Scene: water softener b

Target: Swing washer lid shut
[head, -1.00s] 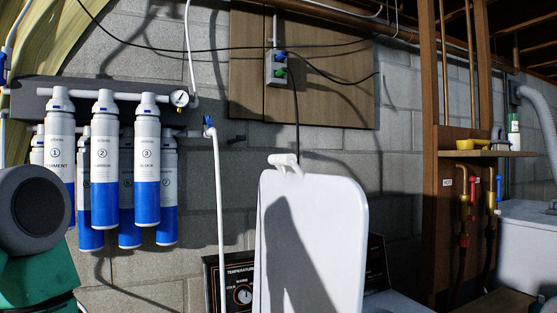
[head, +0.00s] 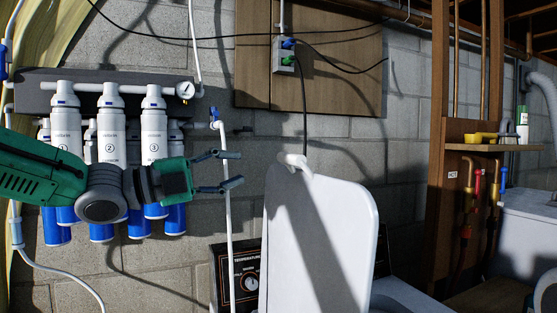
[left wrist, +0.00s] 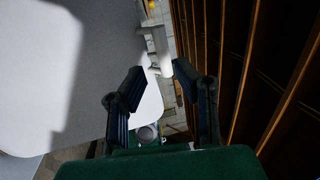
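The white washer lid (head: 322,245) stands upright, open, in front of the dark control panel (head: 237,280) in the head view. My left gripper (head: 228,170) is left of the lid's top edge, apart from it, with its two fingers spread and nothing between them. In the left wrist view the open fingers (left wrist: 163,95) show with a gap between them, and a large pale surface (left wrist: 60,70) fills the left side; I cannot tell for sure that it is the lid. My right gripper does not show clearly; only a grey rounded part is at the lower right edge of the head view.
Several white and blue filter bottles (head: 110,150) hang on the wall behind my left arm. A white pipe (head: 226,220) runs vertically beside the gripper. A wooden post with a shelf (head: 492,148) and a white tank (head: 530,235) stand at right.

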